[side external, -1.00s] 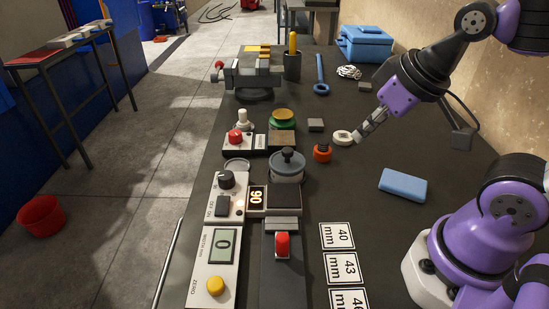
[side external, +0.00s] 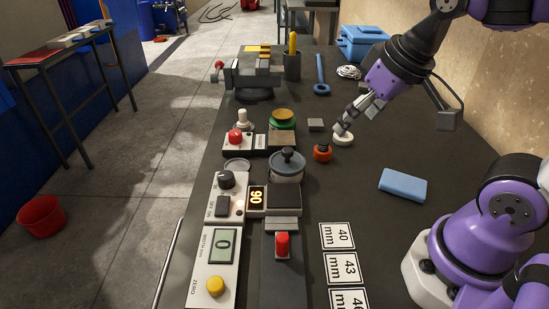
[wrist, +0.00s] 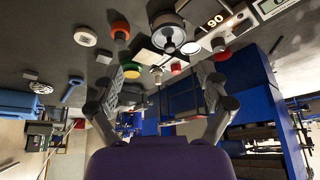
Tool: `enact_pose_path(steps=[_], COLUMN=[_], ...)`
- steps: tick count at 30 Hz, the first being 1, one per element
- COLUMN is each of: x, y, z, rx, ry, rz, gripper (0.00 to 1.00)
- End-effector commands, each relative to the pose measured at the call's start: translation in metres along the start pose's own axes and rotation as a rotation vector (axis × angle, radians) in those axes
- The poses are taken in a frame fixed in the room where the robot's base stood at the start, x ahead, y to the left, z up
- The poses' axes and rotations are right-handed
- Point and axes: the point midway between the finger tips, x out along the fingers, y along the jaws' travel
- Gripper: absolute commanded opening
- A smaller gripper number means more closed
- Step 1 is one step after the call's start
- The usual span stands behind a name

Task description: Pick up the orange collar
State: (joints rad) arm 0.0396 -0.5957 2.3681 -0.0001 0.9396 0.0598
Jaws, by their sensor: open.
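The orange collar (side external: 322,154) is a short round orange piece with a darker middle, standing on the dark bench. It also shows in the wrist view at the top left (wrist: 120,30). A white ring (side external: 343,139) lies just right of it; the wrist view shows this ring (wrist: 85,36) too. My gripper (side external: 352,120) is open and empty, its fingers just above and behind the white ring in the side view, to the upper right of the orange collar. In the wrist view my gripper's fingers (wrist: 155,80) are spread wide with nothing held between them.
A grey lidded pot (side external: 287,166) and a panel with a red button (side external: 235,137) stand left of the collar. A small grey block (side external: 316,125) lies behind it. A blue block (side external: 403,185) lies front right. The bench between the collar and the number cards (side external: 337,236) is clear.

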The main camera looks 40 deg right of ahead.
Motion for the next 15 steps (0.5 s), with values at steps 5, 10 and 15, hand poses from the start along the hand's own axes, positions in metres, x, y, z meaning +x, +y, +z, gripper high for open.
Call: enact_pose_path(steps=[5, 10, 15], x=[0.022, 0.063, 0.100], y=[0.024, 0.057, 0.083], z=[-0.048, -0.083, -0.095], rx=[0.233, 0.460, 0.615], ry=[-0.151, -0.284, -0.371], rz=[0.054, 0.112, 0.154], gripper=[0.88, 0.88, 0.88])
